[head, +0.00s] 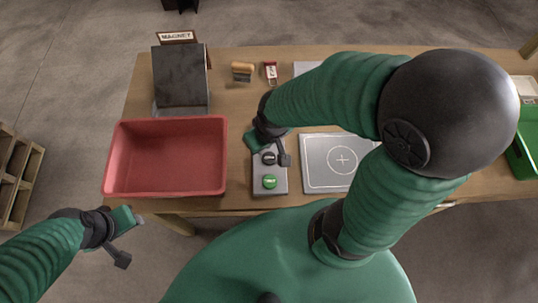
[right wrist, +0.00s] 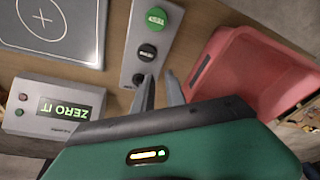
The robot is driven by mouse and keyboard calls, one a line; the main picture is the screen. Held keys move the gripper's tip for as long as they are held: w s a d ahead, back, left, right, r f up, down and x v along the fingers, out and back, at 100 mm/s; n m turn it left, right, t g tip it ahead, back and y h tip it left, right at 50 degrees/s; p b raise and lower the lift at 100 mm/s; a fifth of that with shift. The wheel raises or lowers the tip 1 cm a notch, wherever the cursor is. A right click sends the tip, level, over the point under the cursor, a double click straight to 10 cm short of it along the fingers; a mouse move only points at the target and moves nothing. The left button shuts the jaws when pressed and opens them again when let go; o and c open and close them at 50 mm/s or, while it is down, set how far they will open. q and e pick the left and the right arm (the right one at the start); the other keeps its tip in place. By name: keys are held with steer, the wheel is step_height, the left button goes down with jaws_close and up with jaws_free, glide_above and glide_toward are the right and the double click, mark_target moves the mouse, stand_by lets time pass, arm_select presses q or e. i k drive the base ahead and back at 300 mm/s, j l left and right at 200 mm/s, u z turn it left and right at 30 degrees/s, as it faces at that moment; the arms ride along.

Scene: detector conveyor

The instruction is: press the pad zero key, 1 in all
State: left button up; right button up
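A grey key box (head: 262,187) stands left of the flat pad (head: 315,180), which bears a circle and cross. The box has a green key (head: 269,182) nearest me and a black key (head: 269,158) behind it. The right wrist view shows the green key (right wrist: 156,17), the black key (right wrist: 147,52) and a third dark key (right wrist: 138,79), partly hidden by a finger. Their labels are too small to read. My right gripper (right wrist: 159,75) is open and empty over the third key's end; contact cannot be told. My left gripper (head: 130,239) is open and empty, off the table's front left.
A grey display (right wrist: 62,107) reads "ZERO IT" in the right wrist view. A red tray (head: 166,191) stands left of the key box. Behind it are a dark slab (head: 180,80) and a "MAGNET" sign (head: 176,37). A green bin (head: 526,140) is at far right.

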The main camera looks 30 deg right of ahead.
mark_target(269, 158)
steer(key=i+j, duration=0.1)
steer(key=j, duration=0.2)
steer(key=i+j+z, duration=0.1)
steer(key=j, duration=0.2)
steer(key=z, duration=1.55)
